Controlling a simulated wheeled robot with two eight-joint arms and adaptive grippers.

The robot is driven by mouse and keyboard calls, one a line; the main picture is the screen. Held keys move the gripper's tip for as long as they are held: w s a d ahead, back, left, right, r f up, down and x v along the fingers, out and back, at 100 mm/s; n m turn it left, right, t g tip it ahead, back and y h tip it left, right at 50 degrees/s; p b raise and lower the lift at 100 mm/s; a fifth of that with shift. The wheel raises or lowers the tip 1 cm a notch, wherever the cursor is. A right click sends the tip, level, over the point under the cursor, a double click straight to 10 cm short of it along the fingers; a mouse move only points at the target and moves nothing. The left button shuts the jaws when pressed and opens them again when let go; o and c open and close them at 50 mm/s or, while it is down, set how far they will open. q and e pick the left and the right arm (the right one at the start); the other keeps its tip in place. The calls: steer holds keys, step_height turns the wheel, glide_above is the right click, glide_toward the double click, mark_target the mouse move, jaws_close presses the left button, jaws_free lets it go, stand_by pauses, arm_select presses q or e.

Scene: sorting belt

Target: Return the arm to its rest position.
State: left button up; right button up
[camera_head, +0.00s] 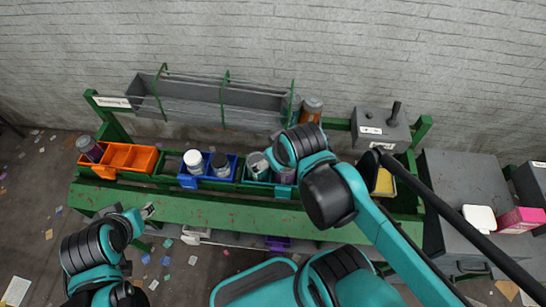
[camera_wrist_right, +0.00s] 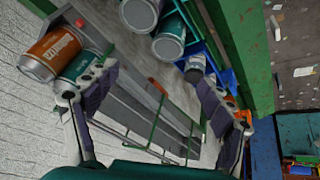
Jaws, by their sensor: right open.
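My right arm (camera_head: 335,190) reaches in from the right over the belt frame, bent at a black joint. Its gripper is hidden behind the arm in the head view. In the right wrist view my right gripper (camera_wrist_right: 148,95) is open, its two fingers spread wide with nothing held between them. A grey trough shows beyond the fingers. My left gripper (camera_head: 128,212) is low at the left, by the front edge of the green bench; its jaw opening is unclear.
On the green bench (camera_head: 200,208) stand an orange bin (camera_head: 132,157), a blue bin (camera_head: 206,180) and a teal bin (camera_head: 255,180) with cans. An orange can (camera_wrist_right: 40,62) is close to the left finger. A grey trough (camera_head: 205,100) runs behind. A grey box (camera_head: 380,130) stands right.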

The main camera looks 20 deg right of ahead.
steer(key=shift+s+a+m+t, duration=0.2)
steer(key=shift+m+t, duration=0.1)
steer(key=shift+m, duration=0.25)
steer(key=shift+s+a+m+t, duration=0.2)
steer(key=shift+m+t, duration=0.1)
steer(key=shift+m, duration=0.25)
steer(key=shift+w+f, duration=0.1)
steer(key=shift+f+b, duration=0.8)
steer(key=shift+b, duration=0.05)
